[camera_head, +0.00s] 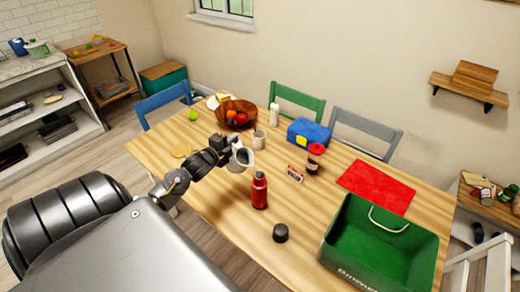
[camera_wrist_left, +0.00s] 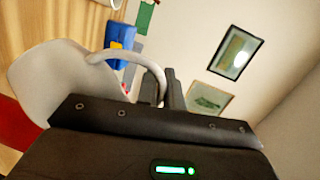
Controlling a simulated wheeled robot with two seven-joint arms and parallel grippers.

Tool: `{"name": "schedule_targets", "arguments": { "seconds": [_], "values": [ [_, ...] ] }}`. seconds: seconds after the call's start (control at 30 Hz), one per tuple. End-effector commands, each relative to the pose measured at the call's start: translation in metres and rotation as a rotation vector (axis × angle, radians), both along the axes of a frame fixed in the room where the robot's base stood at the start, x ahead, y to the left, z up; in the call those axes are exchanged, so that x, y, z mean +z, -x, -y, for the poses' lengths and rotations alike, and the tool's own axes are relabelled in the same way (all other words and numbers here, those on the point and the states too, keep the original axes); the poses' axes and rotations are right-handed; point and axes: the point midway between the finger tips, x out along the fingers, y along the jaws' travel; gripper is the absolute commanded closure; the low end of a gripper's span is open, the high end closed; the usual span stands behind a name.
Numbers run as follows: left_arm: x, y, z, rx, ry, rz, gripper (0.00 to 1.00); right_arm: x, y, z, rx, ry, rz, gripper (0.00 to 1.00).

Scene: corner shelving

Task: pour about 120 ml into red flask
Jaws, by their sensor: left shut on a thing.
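The red flask (camera_head: 259,190) stands upright and uncapped-looking near the middle of the table; its opening is too small to see into. A black cap (camera_head: 280,233) sits on the table in front of it. My left gripper (camera_head: 224,152) is shut on a white jug (camera_head: 241,159) by its handle, above the table, behind and left of the flask. The jug looks tilted. It fills the left of the left wrist view (camera_wrist_left: 55,80), beside the gripper fingers (camera_wrist_left: 173,92). I cannot see liquid in the jug or flask. My right gripper is not in view.
On the wooden table (camera_head: 215,205) are a green crate (camera_head: 385,255), a red mat (camera_head: 376,187), a dark red-capped bottle (camera_head: 314,158), a small box (camera_head: 295,174), a mug (camera_head: 258,140), a blue lunch box (camera_head: 309,134) and a fruit bowl (camera_head: 222,113). Chairs line the far side.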

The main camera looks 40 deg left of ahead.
Motion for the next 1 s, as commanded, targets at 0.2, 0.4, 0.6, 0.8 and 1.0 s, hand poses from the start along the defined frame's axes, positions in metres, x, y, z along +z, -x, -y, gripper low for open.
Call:
{"name": "schedule_targets", "arguments": {
  "seconds": [0.2,0.4,0.6,0.8,1.0],
  "values": [
    [-0.028,-0.001,-0.020,0.005,0.142,-0.001,1.00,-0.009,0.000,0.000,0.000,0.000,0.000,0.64],
    [-0.051,-0.001,-0.039,0.007,0.329,-0.003,1.00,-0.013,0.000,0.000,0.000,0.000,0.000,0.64],
    [-0.069,-0.002,-0.053,0.008,0.483,-0.003,1.00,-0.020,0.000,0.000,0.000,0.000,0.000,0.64],
    [-0.080,-0.002,-0.059,0.006,0.579,-0.003,1.00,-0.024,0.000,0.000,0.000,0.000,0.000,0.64],
    [-0.083,-0.002,-0.061,0.008,0.613,-0.002,1.00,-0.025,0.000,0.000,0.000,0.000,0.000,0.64]
  ]
}}
